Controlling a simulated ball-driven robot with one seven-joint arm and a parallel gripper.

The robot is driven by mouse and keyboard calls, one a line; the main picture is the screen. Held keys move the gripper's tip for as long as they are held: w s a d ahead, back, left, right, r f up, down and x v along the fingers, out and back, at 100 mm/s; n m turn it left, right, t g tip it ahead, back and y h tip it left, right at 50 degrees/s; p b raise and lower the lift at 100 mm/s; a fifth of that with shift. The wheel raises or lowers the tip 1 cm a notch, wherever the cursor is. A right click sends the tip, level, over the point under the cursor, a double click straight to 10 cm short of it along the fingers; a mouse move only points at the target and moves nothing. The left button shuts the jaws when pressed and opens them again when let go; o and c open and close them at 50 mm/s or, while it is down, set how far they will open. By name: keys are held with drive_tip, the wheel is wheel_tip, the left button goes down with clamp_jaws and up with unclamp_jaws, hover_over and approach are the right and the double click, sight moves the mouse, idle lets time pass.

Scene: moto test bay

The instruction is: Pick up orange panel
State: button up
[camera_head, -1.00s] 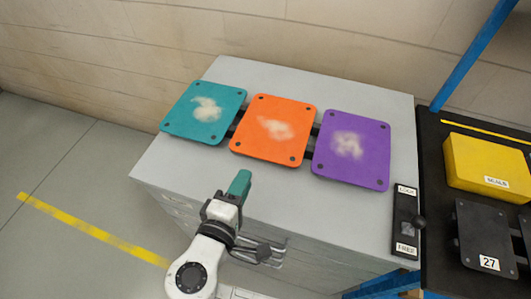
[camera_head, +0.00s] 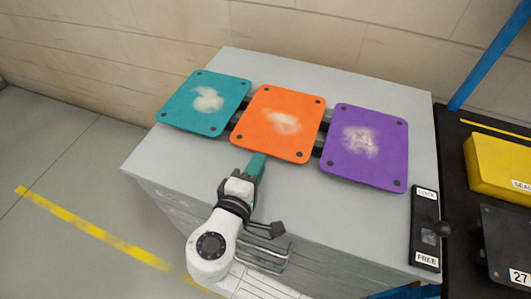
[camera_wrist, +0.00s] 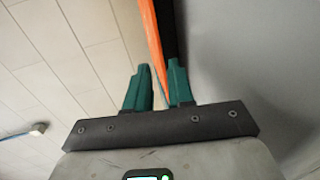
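The orange panel (camera_head: 270,135) is a flat square plate with dark corner holes and a pale smudge, raised on dark rails on top of the grey cabinet. It is between a teal panel (camera_head: 190,112) on the left and a purple panel (camera_head: 375,165) on the right. My gripper (camera_head: 258,158) is at the orange panel's front edge. In the wrist view, my gripper (camera_wrist: 158,82) has its teal fingers apart. The orange panel (camera_wrist: 153,35) shows there nearly edge-on, in line with the gap between the fingers. Whether it touches a finger is unclear.
The grey cabinet (camera_head: 190,160) has handles on its front face.

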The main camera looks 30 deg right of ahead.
sight(266, 152)
drive_tip(key=shift+b+x, duration=0.3)
drive_tip(key=shift+x, duration=2.05)
clamp_jaws()
wheel_tip(266, 152, up, 3)
drive_tip(key=shift+f+p, duration=0.1)
drive_tip(key=shift+p, duration=1.15)
drive_tip(key=shift+f, duration=0.15)
drive_tip(key=r+p+v, duration=0.2)
drive_tip(key=p+v, duration=0.3)
drive_tip(key=v, duration=0.9)
drive_tip(key=shift+s+a+r, duration=0.1)
drive_tip(key=shift+a, duration=0.05)
